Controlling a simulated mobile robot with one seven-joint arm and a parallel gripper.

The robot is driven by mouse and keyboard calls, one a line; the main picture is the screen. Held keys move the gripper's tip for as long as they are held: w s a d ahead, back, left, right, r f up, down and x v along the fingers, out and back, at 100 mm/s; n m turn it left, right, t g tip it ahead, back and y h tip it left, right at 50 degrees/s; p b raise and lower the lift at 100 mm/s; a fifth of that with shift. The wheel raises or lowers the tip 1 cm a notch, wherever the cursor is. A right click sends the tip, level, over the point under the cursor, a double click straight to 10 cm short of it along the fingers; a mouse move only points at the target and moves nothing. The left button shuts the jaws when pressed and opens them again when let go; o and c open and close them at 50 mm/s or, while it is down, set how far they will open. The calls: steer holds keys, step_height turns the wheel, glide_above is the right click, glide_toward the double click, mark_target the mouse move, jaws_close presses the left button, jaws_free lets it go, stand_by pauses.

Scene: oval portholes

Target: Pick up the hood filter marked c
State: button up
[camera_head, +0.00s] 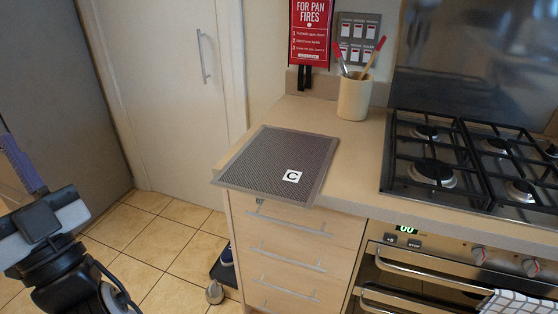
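The hood filter marked C (265,163) is a flat grey mesh panel with a plain rim and a white label bearing a black C near its front right. It lies flat on the left end of the beige counter, its front edge reaching to or slightly past the counter's front edge. A small tab shows below that edge. My gripper (18,160) is at the far left edge of the picture, well apart from the filter. Only part of it shows, with one bluish finger-like piece, so its opening cannot be judged.
A utensil pot (354,98) stands behind the filter, and a gas hob (455,160) is to its right. Drawers (295,247) are below. A dark object (222,270) and a small metal item (214,292) are on the tiled floor. Floor left of the drawers is mostly clear.

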steer(key=w+d+f+m+t+h, duration=0.3)
steer(key=w+f+m+t+h, duration=0.1)
steer(key=w+f+m+h, duration=0.55)
steer(key=m+g+h+b, duration=0.2)
steer(key=m+g+h, duration=0.4)
steer(key=m+h, duration=1.5)
glide_toward(273, 189)
steer(key=w, duration=0.1)
steer(key=w+d, duration=0.1)
steer(key=w, duration=0.1)
steer(key=shift+w+d+n+t+y+p, duration=0.2)
steer(key=shift+d+n+t+y+p, duration=0.05)
steer(key=shift+d+n+t+p, duration=0.1)
steer(key=p+x, duration=0.1)
steer(key=x, duration=0.1)
steer(key=p+x, duration=0.2)
steer(key=x, duration=0.1)
steer(key=shift+w+d+f, duration=0.1)
steer(key=shift+d+f, duration=0.05)
steer(key=shift+f, duration=0.05)
steer(key=shift+w+d+f, duration=0.15)
steer(key=shift+w+f, duration=0.05)
steer(key=shift+w, duration=0.15)
jaws_close()
